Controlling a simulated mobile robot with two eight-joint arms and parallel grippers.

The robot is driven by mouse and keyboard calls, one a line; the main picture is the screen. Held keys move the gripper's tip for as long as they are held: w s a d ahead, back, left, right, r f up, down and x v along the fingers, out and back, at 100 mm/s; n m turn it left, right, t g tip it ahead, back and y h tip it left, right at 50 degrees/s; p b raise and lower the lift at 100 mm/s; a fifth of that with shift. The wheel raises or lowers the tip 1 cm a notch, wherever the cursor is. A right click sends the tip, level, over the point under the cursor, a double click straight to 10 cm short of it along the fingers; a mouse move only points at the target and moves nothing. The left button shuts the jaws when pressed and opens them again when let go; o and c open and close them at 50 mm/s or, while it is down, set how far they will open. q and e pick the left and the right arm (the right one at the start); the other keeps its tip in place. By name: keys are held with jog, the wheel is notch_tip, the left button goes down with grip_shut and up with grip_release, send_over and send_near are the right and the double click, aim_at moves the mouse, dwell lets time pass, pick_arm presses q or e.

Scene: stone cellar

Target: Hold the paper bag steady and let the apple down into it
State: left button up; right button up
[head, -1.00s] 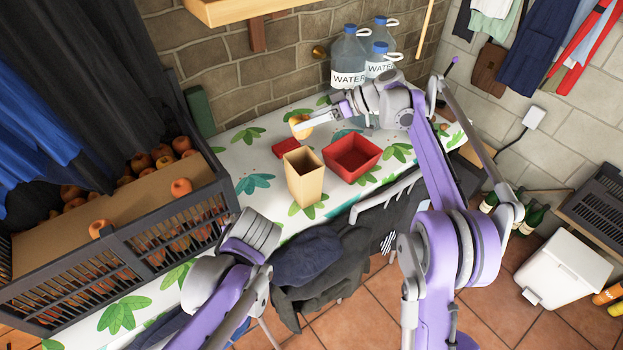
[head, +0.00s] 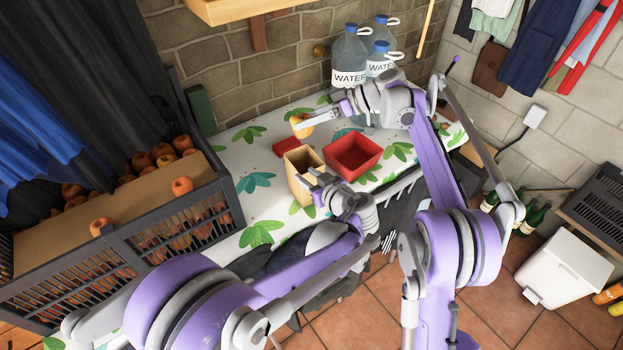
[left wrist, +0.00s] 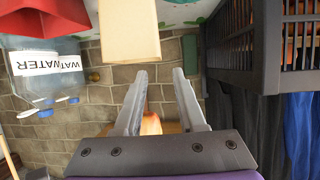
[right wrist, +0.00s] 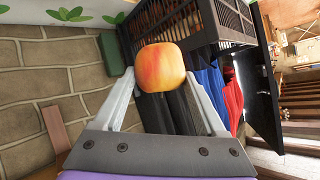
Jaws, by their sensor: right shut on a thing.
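The open-topped tan paper bag (head: 296,185) stands upright on the patterned table. My left gripper (head: 313,181) is open at the bag's right front in the head view and partly covers it. In the left wrist view the bag (left wrist: 130,30) lies ahead of the open fingers (left wrist: 160,74), with nothing between them. My right gripper (head: 309,123) is shut on the yellow-red apple (head: 299,125), behind the bag in the head view. The right wrist view shows the apple (right wrist: 162,65) between the fingertips (right wrist: 160,75). I cannot tell whether the left fingers touch the bag.
A red open box (head: 372,163) stands right of the bag, and a small red block (head: 285,146) lies behind it. Water bottles (head: 350,58) stand at the wall. A dark crate of apples (head: 190,225) is on the left. The table left of the bag is clear.

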aim_at(298, 160)
pick_arm(q)
jog(key=x, duration=0.9)
jog(key=shift+w+a+f, duration=0.15)
jog(key=shift+w, duration=0.15)
grip_shut()
pick_arm(e)
jog(key=shift+f, duration=0.1)
notch_tip(298, 160, down, 8)
jog(key=shift+r, duration=0.2)
dwell(1.0)
jog(key=shift+w+d+f, duration=0.1)
